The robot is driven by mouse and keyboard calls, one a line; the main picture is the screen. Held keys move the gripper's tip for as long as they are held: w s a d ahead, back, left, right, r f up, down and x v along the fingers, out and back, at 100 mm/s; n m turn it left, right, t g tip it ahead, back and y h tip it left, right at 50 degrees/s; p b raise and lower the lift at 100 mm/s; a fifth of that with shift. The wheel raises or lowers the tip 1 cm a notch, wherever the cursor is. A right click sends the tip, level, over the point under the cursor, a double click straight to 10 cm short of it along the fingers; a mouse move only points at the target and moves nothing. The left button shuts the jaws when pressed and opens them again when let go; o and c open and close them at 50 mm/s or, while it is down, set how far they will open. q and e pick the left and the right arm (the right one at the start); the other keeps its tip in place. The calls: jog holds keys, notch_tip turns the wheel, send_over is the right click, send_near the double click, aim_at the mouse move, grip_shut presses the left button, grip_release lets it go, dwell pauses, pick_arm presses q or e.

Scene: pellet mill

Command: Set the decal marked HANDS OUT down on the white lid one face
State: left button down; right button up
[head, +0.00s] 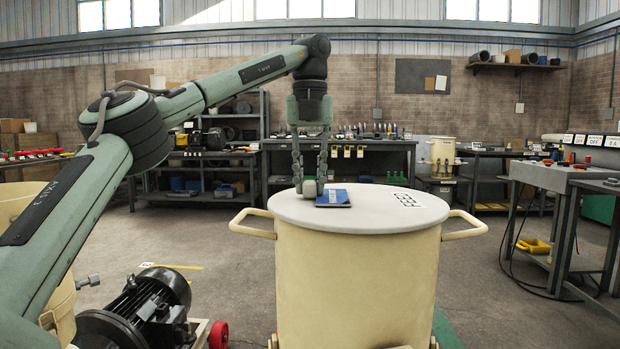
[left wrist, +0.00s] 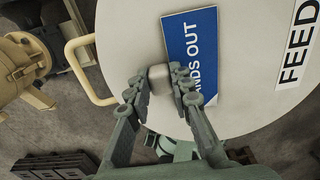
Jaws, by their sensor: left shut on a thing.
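The decal marked HANDS OUT (head: 334,198) is a blue plate with white lettering, also in the left wrist view (left wrist: 190,50). It is at the white round lid (head: 378,214) of a cream drum, flat or nearly so. I cannot tell whether it touches the lid. The lid fills much of the left wrist view (left wrist: 135,30). My left gripper (head: 309,187) points down at the decal's left side, shut on a pale block (left wrist: 158,75) that looks like the decal's grip. One finger hides part of the lettering. My right gripper is not in view.
A white FEED label (head: 408,200) lies on the lid's right side. The drum (head: 357,285) has side handles, left (head: 250,225) and right (head: 466,226). A dark motor (head: 150,305) stands on the floor at left. A workbench (head: 560,178) is at right. The lid's front is clear.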

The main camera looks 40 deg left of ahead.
pick_arm(q)
jog(key=shift+f, duration=0.15)
jog(key=shift+c, duration=0.3)
grip_release()
dwell(0.4)
dwell(0.4)
jog(key=shift+r+p, duration=2.15)
jog(key=shift+r, duration=2.4)
jog(key=shift+f, duration=0.1)
